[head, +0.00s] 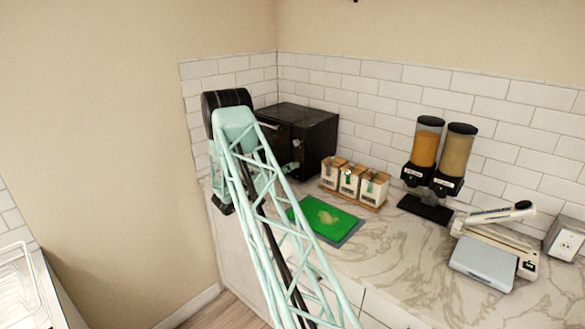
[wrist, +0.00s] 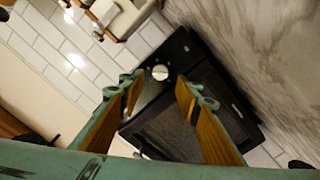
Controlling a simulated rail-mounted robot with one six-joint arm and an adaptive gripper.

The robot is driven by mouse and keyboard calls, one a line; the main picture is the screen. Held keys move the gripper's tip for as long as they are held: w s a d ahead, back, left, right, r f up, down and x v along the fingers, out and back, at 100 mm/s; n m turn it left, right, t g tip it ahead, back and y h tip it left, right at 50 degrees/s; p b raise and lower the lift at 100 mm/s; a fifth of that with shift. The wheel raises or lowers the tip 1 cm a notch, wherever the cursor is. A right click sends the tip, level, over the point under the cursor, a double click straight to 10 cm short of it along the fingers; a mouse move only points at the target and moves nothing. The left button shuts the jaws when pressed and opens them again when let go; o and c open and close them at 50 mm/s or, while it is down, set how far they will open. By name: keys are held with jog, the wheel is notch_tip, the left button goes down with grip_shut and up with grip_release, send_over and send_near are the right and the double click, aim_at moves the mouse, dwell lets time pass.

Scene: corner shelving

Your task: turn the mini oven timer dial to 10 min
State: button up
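The black mini oven (head: 318,128) stands in the counter corner in the head view. Its dark front also shows in the wrist view (wrist: 165,130), tilted in the picture. One pale round dial (wrist: 160,72) sits on the oven's panel; its markings are too small to read. My gripper (wrist: 160,82) is open, its two wood-coloured fingers apart, with the dial showing between the fingertips. I see no contact with the dial, and how far the tips are from it is unclear. In the head view my arm hides part of the oven front.
A green board (head: 325,219) lies on the marble counter before the oven. Several small canisters (head: 350,181) stand right of it, then a twin cereal dispenser (head: 430,165) and a sealer-like appliance (head: 495,248). White tiled walls close off the corner behind the oven.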

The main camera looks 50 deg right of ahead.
aim_at(296, 165)
jog(key=shift+s+d, duration=0.15)
jog(key=shift+d, duration=1.2)
jog(key=shift+s+d, duration=0.15)
jog(key=shift+d, duration=1.2)
jog(key=c, duration=0.9)
